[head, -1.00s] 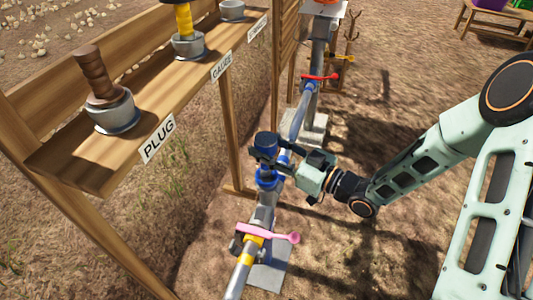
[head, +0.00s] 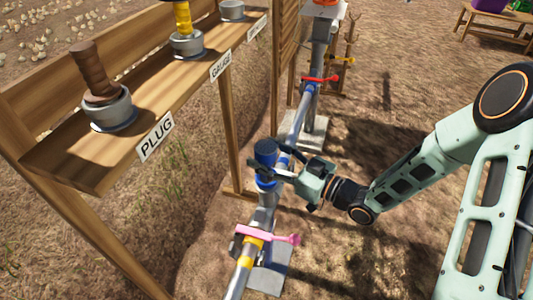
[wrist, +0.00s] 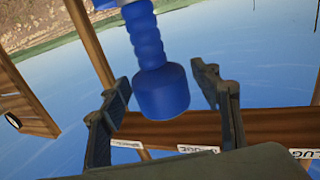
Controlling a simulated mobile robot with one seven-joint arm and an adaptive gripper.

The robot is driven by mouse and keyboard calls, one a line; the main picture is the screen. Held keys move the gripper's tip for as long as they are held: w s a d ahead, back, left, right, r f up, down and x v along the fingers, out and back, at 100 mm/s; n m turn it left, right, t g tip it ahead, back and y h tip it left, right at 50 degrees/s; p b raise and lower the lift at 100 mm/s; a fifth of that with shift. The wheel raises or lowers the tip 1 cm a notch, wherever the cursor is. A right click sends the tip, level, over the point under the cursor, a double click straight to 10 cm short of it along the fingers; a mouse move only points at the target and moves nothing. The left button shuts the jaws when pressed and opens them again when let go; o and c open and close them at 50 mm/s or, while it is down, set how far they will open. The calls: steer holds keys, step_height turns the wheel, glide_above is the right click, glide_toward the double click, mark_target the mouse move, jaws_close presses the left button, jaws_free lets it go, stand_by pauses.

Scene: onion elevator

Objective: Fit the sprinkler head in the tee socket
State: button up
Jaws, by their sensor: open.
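The blue sprinkler head (head: 265,150) stands roughly upright on the blue tee socket (head: 265,180) of the pipe. In the wrist view, which is turned over, its wide cap (wrist: 162,92) points down and its ribbed neck runs up toward a blue part at the top edge. How deep the neck sits in the socket cannot be told. My gripper (head: 277,163) is beside it on the right. In the wrist view, the two dark fingers of my gripper (wrist: 163,85) are spread on both sides of the cap, with a gap showing at each side.
A wooden shelf (head: 75,150) on the left holds the plug (head: 92,72), a yellow-handled gauge (head: 183,18) and a grey cup. A pink valve handle (head: 270,235) is nearer on the pipe, a red one (head: 320,78) farther back.

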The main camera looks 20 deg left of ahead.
steer(key=shift+r, duration=0.1)
steer(key=shift+r+p, duration=0.2)
steer(key=shift+p, duration=0.1)
steer(key=shift+d+r, duration=0.1)
steer(key=shift+d, duration=0.3)
steer(key=p+v, duration=0.2)
steer(key=v, duration=0.9)
steer(key=shift+d, duration=0.1)
